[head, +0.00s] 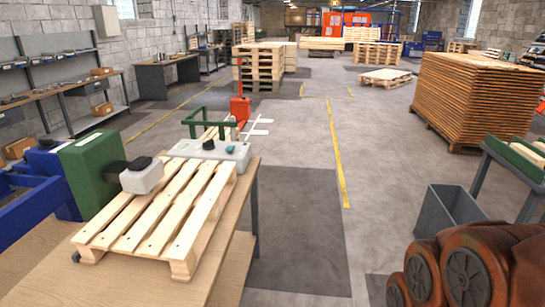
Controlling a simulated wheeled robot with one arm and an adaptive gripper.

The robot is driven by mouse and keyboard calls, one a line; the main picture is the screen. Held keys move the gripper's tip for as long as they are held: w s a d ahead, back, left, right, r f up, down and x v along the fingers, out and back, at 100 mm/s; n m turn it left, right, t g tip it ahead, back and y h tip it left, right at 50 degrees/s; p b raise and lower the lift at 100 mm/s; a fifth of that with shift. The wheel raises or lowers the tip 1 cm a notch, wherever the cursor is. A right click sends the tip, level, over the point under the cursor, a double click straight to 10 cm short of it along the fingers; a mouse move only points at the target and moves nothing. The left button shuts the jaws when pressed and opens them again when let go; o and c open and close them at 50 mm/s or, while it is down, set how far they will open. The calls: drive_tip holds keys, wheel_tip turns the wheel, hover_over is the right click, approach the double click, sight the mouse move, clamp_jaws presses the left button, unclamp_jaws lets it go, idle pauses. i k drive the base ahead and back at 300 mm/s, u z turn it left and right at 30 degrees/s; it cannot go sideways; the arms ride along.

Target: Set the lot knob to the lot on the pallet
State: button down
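A light wooden pallet (152,222) lies on a wooden table (215,270) at the left front. Behind its far end is a pale grey box (238,160) with a black knob (208,145) and a smaller teal knob (231,149) on top. Which is the lot knob, and where either one points, is too small to tell. I can read no lot mark on the pallet. My gripper is not in view.
A green block (92,172) on a blue beam (30,200) carries a black and pale grey head (142,175) over the pallet's left edge. A grey open bin (447,212) and stacked boards (470,100) stand at right. The grey floor between is clear.

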sight(209, 145)
drive_tip(key=z, duration=0.3)
drive_tip(key=i, duration=0.9)
drive_tip(key=u, duration=0.8)
drive_tip(key=i, duration=0.8)
drive_tip(key=z, duration=0.5)
drive_tip(key=i, duration=1.85)
drive_tip(key=u, duration=2.8)
